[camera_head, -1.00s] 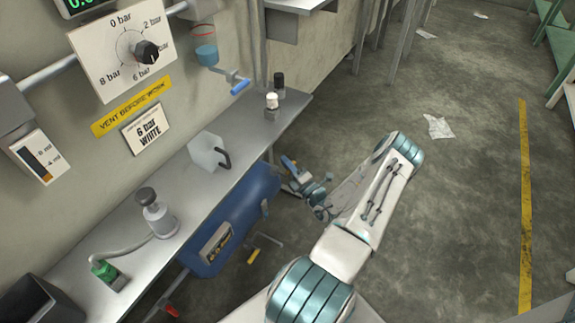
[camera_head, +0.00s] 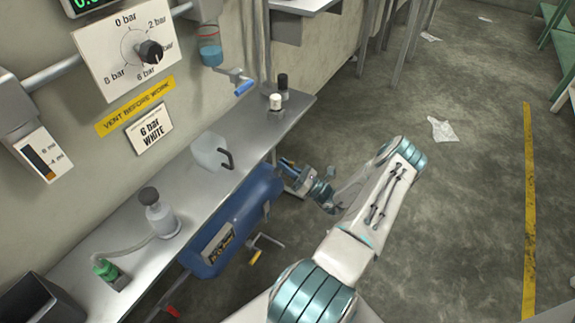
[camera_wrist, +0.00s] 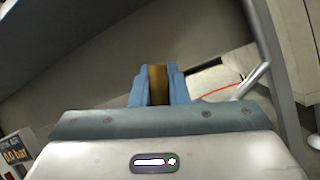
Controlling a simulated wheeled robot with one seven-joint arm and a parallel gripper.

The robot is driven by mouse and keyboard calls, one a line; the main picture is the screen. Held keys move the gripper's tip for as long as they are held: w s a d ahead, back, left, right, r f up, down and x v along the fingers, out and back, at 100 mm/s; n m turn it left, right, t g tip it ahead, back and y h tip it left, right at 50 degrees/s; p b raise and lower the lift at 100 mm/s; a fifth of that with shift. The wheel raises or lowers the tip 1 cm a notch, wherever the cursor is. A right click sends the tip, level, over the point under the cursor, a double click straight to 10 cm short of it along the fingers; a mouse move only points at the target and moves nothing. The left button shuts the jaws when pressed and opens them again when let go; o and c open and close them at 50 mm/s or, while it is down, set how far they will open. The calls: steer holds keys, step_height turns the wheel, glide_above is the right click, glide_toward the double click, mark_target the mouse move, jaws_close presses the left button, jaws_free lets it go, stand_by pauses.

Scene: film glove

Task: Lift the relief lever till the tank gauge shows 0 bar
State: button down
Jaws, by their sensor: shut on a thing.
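My gripper (camera_head: 288,163) is at the far end of the blue tank (camera_head: 238,215), below the bench edge. In the wrist view, its blue fingers (camera_wrist: 157,84) are closed on a narrow yellow-brown piece (camera_wrist: 158,86). This looks like the relief lever's handle, but its pivot and the rest of it are hidden. The tank's dial cannot be made out. A green digital display (camera_head: 88,4) on the wall is cut off by the picture's top edge.
The metal bench (camera_head: 190,205) carries a bottle (camera_head: 160,217), a clear block with a black handle (camera_head: 211,153) and small knobs (camera_head: 276,103). A yellow-handled crank (camera_head: 258,249) and a red handle (camera_head: 172,311) stick out beneath it. The floor at right is mostly clear.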

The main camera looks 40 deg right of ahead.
steer(key=shift+s+a+n+g+y, duration=0.1)
steer(key=shift+a+n+g+y, duration=0.2)
steer(key=shift+n, duration=0.55)
steer(key=shift+s+a+n+g+y, duration=0.1)
steer(key=shift+n+g+y, duration=0.15)
steer(key=shift+n+y, duration=0.4)
steer(key=shift+s+a+n+g+y, duration=0.15)
steer(key=shift+n+g, duration=0.1)
steer(key=shift+n, duration=0.75)
steer(key=shift+w, duration=0.1)
steer(key=c, duration=1.7)
jaws_free()
steer(key=p+v, duration=0.1)
steer(key=v, duration=1.2)
steer(key=shift+s+d, duration=0.3)
steer(key=shift+f, duration=0.1)
